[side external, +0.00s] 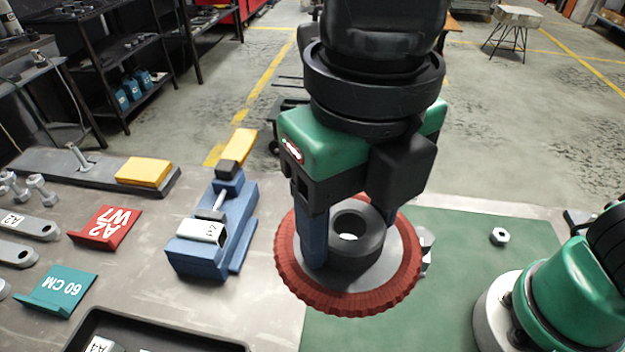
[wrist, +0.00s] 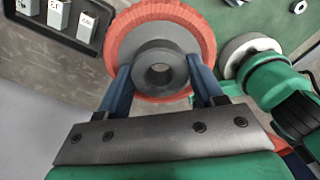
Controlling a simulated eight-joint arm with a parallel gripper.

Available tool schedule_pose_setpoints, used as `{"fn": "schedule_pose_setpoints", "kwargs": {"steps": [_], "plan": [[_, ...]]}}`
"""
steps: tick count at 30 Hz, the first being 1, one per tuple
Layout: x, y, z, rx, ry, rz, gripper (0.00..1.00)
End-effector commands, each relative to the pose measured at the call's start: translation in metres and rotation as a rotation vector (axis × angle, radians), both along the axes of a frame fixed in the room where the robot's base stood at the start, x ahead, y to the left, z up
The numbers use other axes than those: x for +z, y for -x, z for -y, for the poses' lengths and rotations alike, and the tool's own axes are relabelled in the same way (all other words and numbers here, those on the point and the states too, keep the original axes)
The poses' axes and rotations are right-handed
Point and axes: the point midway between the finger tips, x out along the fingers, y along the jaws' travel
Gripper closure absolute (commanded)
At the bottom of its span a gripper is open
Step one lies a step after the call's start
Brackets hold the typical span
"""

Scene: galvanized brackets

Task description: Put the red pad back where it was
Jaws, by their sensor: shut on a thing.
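The red pad (side external: 290,268) is a round disc with a ribbed red rim, a grey face and a dark ring-shaped hub (side external: 352,250). My gripper (side external: 345,238) points down over it, its blue fingers shut on the hub. In the wrist view the pad (wrist: 203,32) lies flat across my gripper (wrist: 160,74), with one finger on each side of the hub. In the side view it overlaps the left edge of the green mat (side external: 470,240); I cannot tell how far above the surface it is. One finger is largely hidden there.
A green and black tool (side external: 575,290) with a pale round base stands to the right. A hex nut (side external: 499,236) lies on the mat. A blue vise (side external: 205,245), red plate (side external: 103,230), teal plate (side external: 62,291) and black tray (side external: 130,325) are left. The mat's middle is fairly clear.

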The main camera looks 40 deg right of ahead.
Motion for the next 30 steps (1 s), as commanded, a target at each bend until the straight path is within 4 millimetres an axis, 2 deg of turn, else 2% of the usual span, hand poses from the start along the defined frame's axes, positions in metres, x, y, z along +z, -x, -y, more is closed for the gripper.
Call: {"fn": "schedule_pose_setpoints", "kwargs": {"steps": [3,8,21,30], "plan": [[-0.005,0.012,0.009,0.045,0.000,0.000,0.96],[-0.014,0.017,0.013,0.068,0.000,0.000,0.96],[-0.101,0.017,0.013,0.067,0.000,0.000,0.96],[-0.150,0.017,0.013,0.067,0.000,0.000,0.96]]}}
